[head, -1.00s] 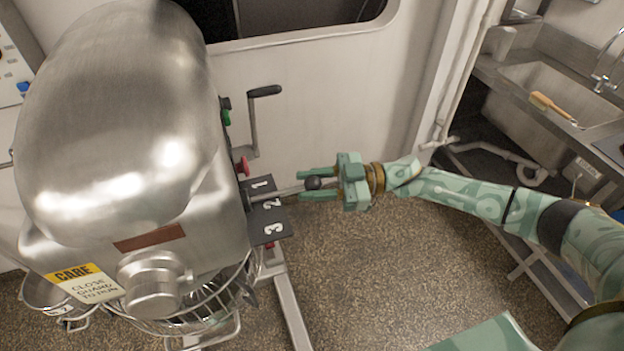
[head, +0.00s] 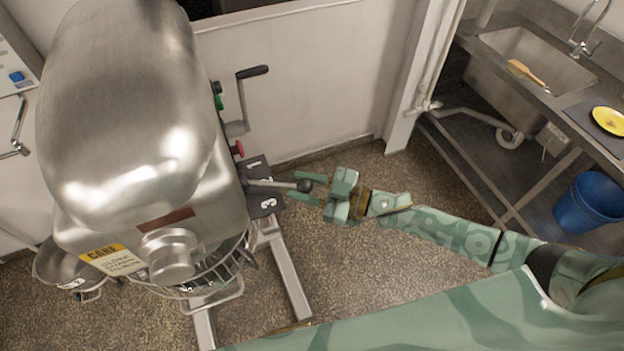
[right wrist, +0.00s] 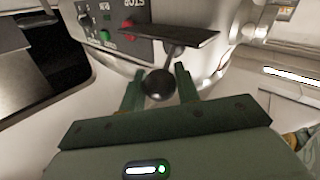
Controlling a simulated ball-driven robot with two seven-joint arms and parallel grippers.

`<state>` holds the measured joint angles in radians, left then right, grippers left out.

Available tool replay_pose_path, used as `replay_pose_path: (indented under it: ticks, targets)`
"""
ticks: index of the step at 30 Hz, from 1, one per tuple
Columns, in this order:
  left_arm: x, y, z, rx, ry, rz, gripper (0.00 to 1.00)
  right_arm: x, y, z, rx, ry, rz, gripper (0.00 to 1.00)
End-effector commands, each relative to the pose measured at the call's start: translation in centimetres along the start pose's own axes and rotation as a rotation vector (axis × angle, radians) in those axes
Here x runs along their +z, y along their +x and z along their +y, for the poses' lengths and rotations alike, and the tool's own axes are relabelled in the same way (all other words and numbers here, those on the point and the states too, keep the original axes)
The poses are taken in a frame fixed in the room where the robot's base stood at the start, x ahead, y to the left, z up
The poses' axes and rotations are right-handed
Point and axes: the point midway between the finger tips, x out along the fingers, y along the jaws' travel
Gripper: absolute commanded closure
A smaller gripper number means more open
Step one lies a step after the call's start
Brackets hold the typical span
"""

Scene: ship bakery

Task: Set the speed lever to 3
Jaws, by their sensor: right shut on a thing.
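The mixer (head: 125,110) stands at the left in the head view. Its speed plate (head: 259,172) shows a 1 at the far end and a 3 at the near end. The speed lever (head: 280,184) crosses the plate between them and covers the place of the 2. It ends in a dark round knob (head: 304,186), also seen in the right wrist view (right wrist: 158,84). My right gripper (head: 309,188) is shut on the knob, one finger on each side. My left gripper is out of view.
A red stop button (head: 238,149), a green button (head: 219,102) and a crank handle (head: 252,72) sit beyond the plate. The wire guard (head: 215,275) and mixer legs are below. A sink counter (head: 560,100) and blue bin (head: 590,203) stand at the right.

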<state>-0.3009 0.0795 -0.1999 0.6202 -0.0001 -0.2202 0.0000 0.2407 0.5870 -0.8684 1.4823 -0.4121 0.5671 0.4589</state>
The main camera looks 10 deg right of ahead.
Motion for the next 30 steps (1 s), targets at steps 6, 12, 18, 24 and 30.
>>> replay_pose_path:
  ticks: [6,12,18,24,30]
  targets:
    - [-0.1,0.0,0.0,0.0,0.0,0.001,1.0,0.0,0.1,-0.2,0.0,0.002,0.001,1.0]
    - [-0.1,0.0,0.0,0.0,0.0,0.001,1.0,0.0,0.1,-0.2,-0.001,0.003,0.002,0.54]
    - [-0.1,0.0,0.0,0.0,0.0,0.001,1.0,0.0,0.1,-0.1,0.0,0.002,0.001,0.48]
    - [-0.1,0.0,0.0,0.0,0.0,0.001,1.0,0.0,0.1,-0.1,0.0,0.002,0.001,0.48]
    - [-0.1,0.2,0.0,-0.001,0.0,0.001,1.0,0.1,-1.0,-0.1,0.001,0.002,0.0,0.48]
